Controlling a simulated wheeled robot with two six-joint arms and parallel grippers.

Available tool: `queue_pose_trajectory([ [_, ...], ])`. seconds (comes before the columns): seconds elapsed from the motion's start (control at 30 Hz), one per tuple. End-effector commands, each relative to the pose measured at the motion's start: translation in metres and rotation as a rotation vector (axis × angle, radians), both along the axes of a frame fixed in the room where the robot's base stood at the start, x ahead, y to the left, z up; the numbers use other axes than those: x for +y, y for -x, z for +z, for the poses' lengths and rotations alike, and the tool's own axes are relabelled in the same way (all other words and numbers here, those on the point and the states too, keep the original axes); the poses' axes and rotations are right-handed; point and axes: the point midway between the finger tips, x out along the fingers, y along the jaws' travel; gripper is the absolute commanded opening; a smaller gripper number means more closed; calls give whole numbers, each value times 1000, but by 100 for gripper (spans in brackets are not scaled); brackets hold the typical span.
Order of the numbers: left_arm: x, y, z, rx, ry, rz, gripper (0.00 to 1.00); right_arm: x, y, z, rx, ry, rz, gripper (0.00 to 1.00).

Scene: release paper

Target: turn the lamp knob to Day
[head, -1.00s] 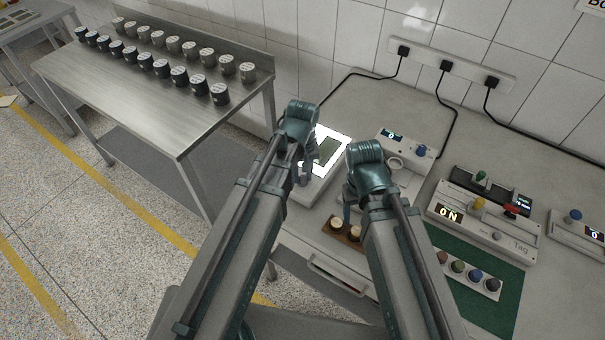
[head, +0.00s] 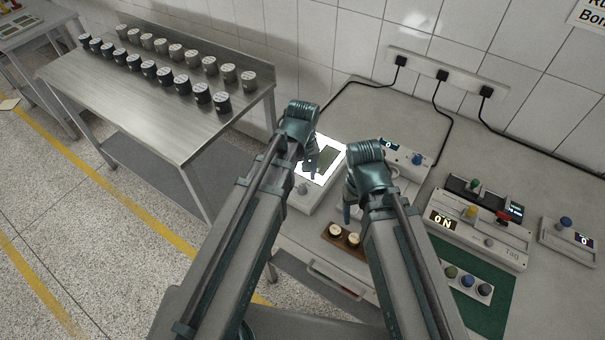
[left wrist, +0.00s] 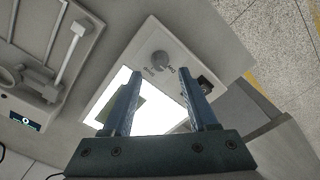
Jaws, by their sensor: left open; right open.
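The lamp is a white box with a bright glowing panel (head: 331,151) and a darker rectangle on it. Its grey round knob (head: 303,187) is at the near end. My left gripper (head: 309,166) is open and empty above the lamp. In the left wrist view the knob (left wrist: 161,60) appears just beyond and between the open fingertips (left wrist: 160,76); it looks apart from them. Lettering beside the knob is too small to read surely. My right gripper (head: 347,214) is open and empty, right of the lamp, near a brown holder (head: 345,243) with two round pieces.
A device with a blue knob (head: 416,159) stands right of the lamp. A steel table (head: 150,107) with several jars is at left.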

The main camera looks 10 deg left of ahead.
Motion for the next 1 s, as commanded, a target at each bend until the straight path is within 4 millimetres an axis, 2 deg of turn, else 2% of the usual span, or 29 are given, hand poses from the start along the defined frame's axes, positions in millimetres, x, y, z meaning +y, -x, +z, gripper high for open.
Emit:
queue_pose_trajectory([
  [0.03,0,0,16,0,0,0,59,0,0,17,0,0,0,65],
  [0.5,0,0,85,0,0,0,59,0,0,86,0,-1,-2,65],
  [0.67,0,0,95,0,0,0,59,0,0,95,0,-1,-5,65],
  [1.0,0,0,94,0,0,0,59,0,0,94,0,-2,-6,65],
])
